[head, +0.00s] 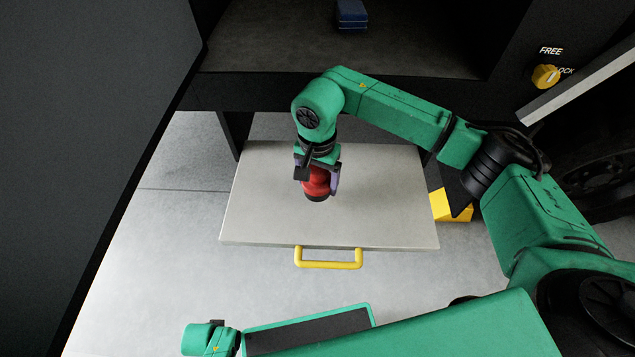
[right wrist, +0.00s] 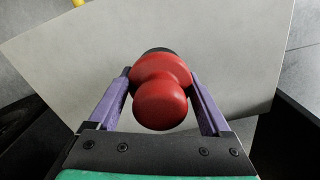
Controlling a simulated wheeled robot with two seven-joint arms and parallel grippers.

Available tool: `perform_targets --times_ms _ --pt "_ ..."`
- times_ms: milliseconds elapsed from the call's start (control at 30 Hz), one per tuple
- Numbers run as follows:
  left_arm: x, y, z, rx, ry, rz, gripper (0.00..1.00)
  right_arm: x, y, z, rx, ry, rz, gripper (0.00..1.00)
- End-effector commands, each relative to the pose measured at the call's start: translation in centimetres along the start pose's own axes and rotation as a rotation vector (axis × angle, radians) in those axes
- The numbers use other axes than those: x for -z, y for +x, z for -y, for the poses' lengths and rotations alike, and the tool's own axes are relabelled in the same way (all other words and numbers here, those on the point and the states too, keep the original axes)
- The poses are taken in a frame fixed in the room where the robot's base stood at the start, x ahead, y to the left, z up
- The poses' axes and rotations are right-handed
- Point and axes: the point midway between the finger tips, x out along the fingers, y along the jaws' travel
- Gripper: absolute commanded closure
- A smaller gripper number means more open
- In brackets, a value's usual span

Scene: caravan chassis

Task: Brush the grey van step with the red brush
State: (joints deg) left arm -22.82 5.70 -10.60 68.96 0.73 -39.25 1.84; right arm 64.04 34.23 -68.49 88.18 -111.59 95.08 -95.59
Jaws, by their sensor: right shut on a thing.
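The grey van step (head: 380,205) is a flat light-grey panel with a yellow handle (head: 328,264) on its front edge. My right gripper (head: 318,185) is over the middle of the step, shut on the red brush (head: 317,187). In the right wrist view the brush's round red knob (right wrist: 160,102) sits between the purple fingers. Its dark lower end (head: 316,198) points down at the step; I cannot tell if it touches. The green left arm crosses the bottom of the head view, but I do not see the left gripper's fingers clearly.
A yellow block (head: 450,206) stands at the step's right side. A blue object (head: 351,14) lies on the dark van floor above. A yellow knob (head: 545,76) marked FREE and LOCK is at upper right. A dark panel (head: 90,130) fills the left. Pale floor is clear in front.

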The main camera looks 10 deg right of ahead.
Motion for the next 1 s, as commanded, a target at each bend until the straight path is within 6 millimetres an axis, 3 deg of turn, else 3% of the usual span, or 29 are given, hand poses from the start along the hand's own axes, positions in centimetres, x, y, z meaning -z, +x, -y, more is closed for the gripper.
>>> perform_targets --times_ms 267,567,1000 --pt "0.0 -0.1 0.0 0.0 0.0 0.0 0.48 0.0 -0.2 0.0 0.0 0.0 0.0 0.7" --pt "0.2 -1.7 0.0 0.0 0.0 0.0 0.48 0.0 -3.2 0.0 0.0 0.0 -0.001 0.7" --pt "0.2 -1.6 0.0 0.0 0.0 0.0 0.48 0.0 -3.1 0.0 0.0 0.0 0.0 0.7"
